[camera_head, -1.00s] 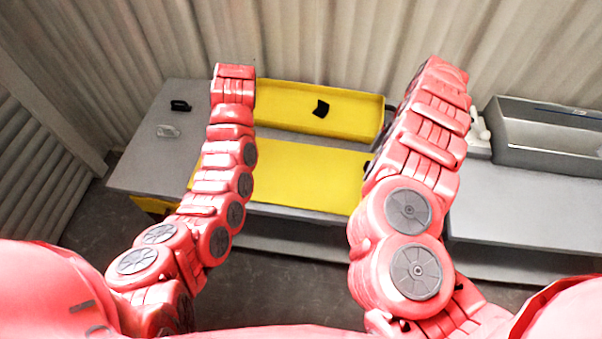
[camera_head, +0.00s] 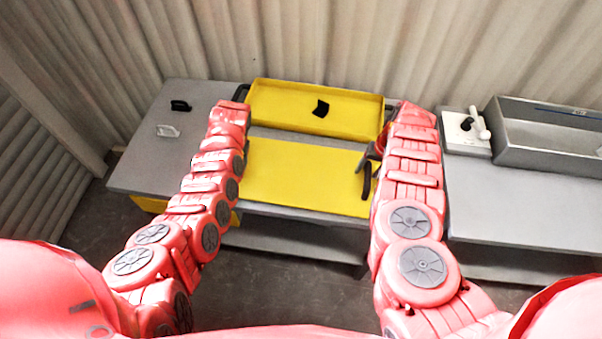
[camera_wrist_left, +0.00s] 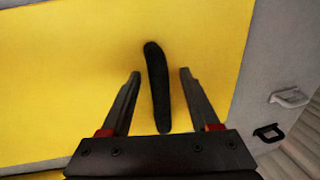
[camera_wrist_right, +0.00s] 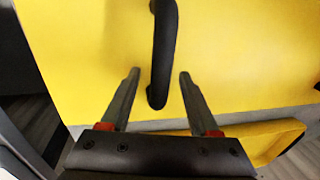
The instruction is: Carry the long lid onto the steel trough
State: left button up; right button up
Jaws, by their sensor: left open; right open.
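The long lid (camera_head: 305,178) is a flat yellow panel lying on the grey bench, with a black bar handle near each end. The steel trough (camera_head: 548,150) is an open grey box at the far right. My left gripper (camera_wrist_left: 160,72) is open, its fingers on either side of one black handle (camera_wrist_left: 157,95); my arm hides it in the head view. My right gripper (camera_head: 368,172) is open at the lid's right end. In the right wrist view its fingers (camera_wrist_right: 159,72) stand either side of the other handle (camera_wrist_right: 164,45). I cannot tell whether any finger touches.
A yellow tank (camera_head: 270,112) with a raised rim and a small black piece (camera_head: 321,108) stands behind the lid. A white block with a black knob (camera_head: 467,135) sits left of the trough. Two small handles (camera_head: 180,106) (camera_head: 167,131) lie on the left bench. The right bench front is clear.

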pick_arm(q)
grip_shut()
pick_arm(e)
grip_shut()
dwell(1.2)
